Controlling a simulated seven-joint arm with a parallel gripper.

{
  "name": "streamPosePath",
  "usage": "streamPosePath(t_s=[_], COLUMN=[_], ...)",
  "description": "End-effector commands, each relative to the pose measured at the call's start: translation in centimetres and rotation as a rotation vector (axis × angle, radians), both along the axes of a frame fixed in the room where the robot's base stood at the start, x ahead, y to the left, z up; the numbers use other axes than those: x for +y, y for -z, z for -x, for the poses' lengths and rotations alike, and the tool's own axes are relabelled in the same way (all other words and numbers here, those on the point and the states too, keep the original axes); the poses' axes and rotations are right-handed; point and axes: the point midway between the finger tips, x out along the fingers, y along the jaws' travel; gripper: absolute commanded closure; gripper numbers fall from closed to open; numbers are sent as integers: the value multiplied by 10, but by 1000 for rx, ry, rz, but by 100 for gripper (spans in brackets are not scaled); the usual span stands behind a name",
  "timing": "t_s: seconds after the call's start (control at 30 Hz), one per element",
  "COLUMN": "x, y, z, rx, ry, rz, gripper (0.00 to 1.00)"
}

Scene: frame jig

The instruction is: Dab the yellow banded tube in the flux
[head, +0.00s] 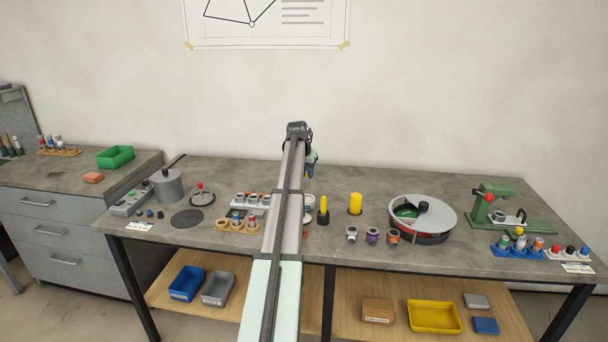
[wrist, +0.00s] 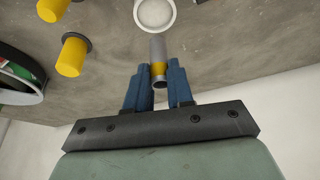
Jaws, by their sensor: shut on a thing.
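My gripper (wrist: 158,74) is shut on a grey tube with a yellow band (wrist: 157,48), seen in the wrist view between its blue fingers. The tube's far end points at a round white pot with pale contents (wrist: 155,12), which looks like the flux, and appears close to its rim. I cannot tell whether they touch. In the head view my gripper (head: 311,178) is above the back middle of the bench, and the white pot (head: 308,200) is partly hidden behind my arm. The held tube is not clear there.
Two yellow cylinders (head: 323,204) (head: 355,203) stand right of the pot. A round grey-topped carousel (head: 437,211) and a green press (head: 490,205) are farther right. A wooden rack with tubes (head: 237,225) is left of my arm. Several small jars (head: 373,236) stand near the front.

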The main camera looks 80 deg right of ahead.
Motion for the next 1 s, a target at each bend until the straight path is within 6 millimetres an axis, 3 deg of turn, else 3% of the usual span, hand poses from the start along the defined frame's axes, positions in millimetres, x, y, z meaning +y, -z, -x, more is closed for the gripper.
streamPosePath(t_s=[0.7,1.0], x=[1,0], y=[46,49], z=[0,0], rx=[0,1], ry=[1,1], rz=[-1,0], gripper=[100,100])
